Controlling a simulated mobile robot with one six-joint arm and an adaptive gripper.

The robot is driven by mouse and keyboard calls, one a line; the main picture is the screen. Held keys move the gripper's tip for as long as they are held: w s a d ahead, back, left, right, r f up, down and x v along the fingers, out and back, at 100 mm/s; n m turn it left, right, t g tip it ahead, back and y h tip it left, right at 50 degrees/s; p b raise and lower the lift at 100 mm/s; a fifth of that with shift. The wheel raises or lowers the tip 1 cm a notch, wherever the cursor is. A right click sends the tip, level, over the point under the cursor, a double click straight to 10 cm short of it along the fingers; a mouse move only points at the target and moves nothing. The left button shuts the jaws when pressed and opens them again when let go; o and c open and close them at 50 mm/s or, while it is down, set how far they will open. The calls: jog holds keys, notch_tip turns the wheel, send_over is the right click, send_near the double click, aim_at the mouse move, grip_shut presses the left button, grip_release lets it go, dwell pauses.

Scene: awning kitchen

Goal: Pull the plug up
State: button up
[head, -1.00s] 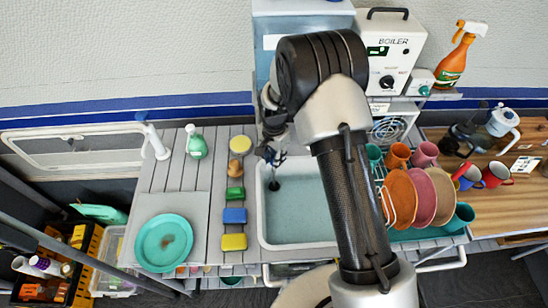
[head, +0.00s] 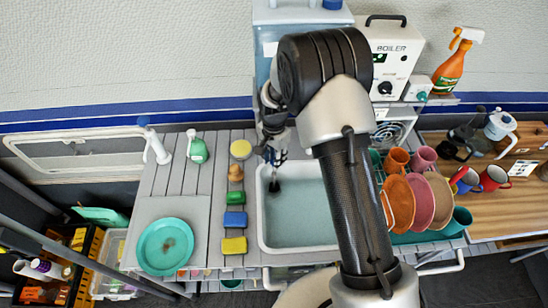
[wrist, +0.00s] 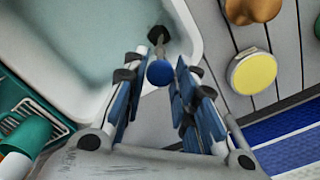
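The plug (wrist: 158,34) is a dark stopper at the end of the white sink (wrist: 185,45). A thin stem appears to run from it to a round blue knob (wrist: 160,73). In the head view the dark plug (head: 274,187) shows near the sink's upper left corner. My gripper (wrist: 161,68) has blue-padded fingers on either side of the knob, with small gaps visible, so it looks open. In the head view my gripper (head: 274,157) hangs just above the plug, partly hidden by my arm.
A teal plate (head: 165,246) lies farther left. Right of the sink is a rack with plates (head: 401,200) and cups. A boiler (head: 392,55) stands behind.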

jog(key=o, duration=0.3)
jog(key=shift+o, duration=0.2)
notch_tip(320, 180, up, 12)
dwell(0.5)
dwell(0.4)
